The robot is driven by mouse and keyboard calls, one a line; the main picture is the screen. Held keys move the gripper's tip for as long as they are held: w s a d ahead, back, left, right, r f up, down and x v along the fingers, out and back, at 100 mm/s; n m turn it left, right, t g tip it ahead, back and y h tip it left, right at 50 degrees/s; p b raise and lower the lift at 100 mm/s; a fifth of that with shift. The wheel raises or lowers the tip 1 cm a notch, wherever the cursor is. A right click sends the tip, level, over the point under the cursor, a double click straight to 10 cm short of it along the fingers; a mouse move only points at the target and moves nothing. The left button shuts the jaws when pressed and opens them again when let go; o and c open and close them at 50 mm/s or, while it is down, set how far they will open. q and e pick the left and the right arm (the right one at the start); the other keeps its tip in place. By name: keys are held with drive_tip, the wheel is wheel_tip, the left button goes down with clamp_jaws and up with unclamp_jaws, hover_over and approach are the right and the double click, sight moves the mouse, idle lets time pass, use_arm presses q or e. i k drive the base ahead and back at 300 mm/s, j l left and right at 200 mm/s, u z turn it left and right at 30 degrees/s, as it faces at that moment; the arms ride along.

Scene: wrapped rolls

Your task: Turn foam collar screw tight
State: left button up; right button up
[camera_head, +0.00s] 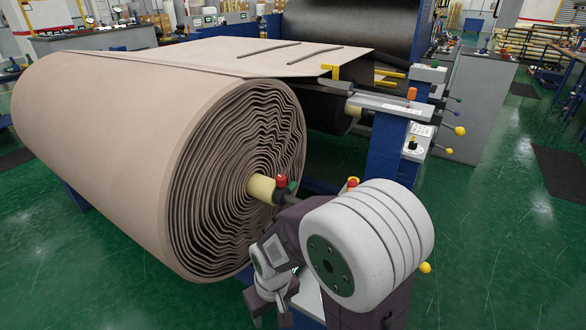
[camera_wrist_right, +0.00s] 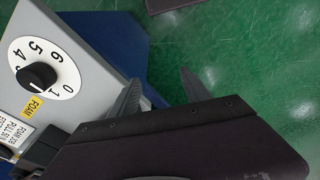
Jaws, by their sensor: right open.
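A red-topped knob (camera_head: 281,182) on a dark collar sits beside the yellow core end (camera_head: 261,188) of the large beige foam roll (camera_head: 110,130). It looks like the foam collar screw; how tight it is cannot be seen. A second red knob (camera_head: 352,182) shows just behind my right arm. My right gripper (camera_head: 268,303) is low in front of the roll's end, below the collar and apart from it. In the right wrist view its fingers (camera_wrist_right: 163,88) are apart with nothing between them. The collar screw does not show in that view. My left gripper is not in view.
In the right wrist view a grey panel (camera_wrist_right: 75,50) carries a numbered dial (camera_wrist_right: 62,72) with a black knob and a FOAM label, close to the fingers. A blue machine post (camera_head: 386,150) with a control box stands behind my arm. Green floor (camera_head: 490,230) is clear at right.

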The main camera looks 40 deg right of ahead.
sight(281, 178)
drive_tip(key=i+j+z, duration=0.7)
drive_tip(key=j+z, duration=0.2)
drive_tip(key=j, duration=0.15)
